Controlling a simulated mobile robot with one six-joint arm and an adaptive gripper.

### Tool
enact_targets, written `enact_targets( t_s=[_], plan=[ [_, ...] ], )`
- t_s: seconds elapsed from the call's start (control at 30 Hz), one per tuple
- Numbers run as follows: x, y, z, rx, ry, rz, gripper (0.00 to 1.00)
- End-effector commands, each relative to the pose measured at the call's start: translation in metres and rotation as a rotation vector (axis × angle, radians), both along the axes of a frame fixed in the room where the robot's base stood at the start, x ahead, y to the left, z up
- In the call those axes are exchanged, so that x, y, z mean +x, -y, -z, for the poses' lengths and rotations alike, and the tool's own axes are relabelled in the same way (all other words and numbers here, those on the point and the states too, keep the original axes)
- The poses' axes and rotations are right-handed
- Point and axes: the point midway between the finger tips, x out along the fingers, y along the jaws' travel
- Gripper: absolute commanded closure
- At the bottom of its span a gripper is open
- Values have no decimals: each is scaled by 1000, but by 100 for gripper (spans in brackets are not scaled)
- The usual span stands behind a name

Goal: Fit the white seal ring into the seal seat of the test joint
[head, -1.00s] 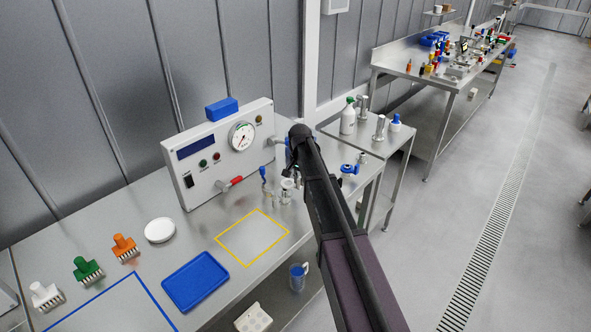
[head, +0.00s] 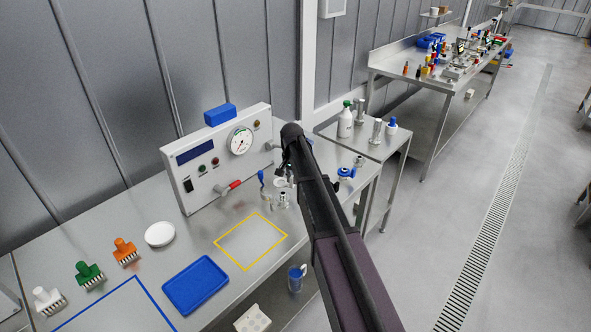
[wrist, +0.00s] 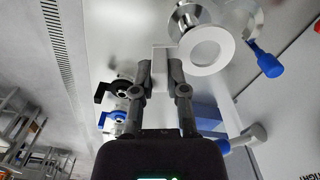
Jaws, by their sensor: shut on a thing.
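The white seal ring (wrist: 229,50) is a flat ring with a square tab. My gripper (wrist: 162,62) is shut on that tab in the wrist view, and the ring sticks out to the right of the fingers. A shiny round metal fitting (wrist: 186,16) lies just beyond the ring and is partly covered by it. I cannot tell whether it is the test joint or whether they touch. In the head view the ring (head: 279,183) is a small white shape beside my arm, above small metal fittings (head: 284,200) on the bench. My arm hides most of my gripper there.
The grey test panel (head: 222,152) with its gauge stands behind the fittings. A blue-handled valve (wrist: 268,62) lies close right of the ring in the wrist view. Blue-handled fittings (head: 346,172) are right of my arm. The yellow-outlined area (head: 250,241) is clear.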

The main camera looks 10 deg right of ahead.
Motion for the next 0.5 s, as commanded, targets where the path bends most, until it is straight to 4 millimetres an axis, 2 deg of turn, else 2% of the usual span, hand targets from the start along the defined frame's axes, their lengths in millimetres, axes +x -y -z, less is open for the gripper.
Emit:
enact_targets(
  t_s=[0.03,0.13,0.5],
  plan=[
    [1,2,-11,0,0,-3,100],
    [2,5,-18,0,0,-10,100],
    [3,7,-20,0,0,-15,100]
  ],
)
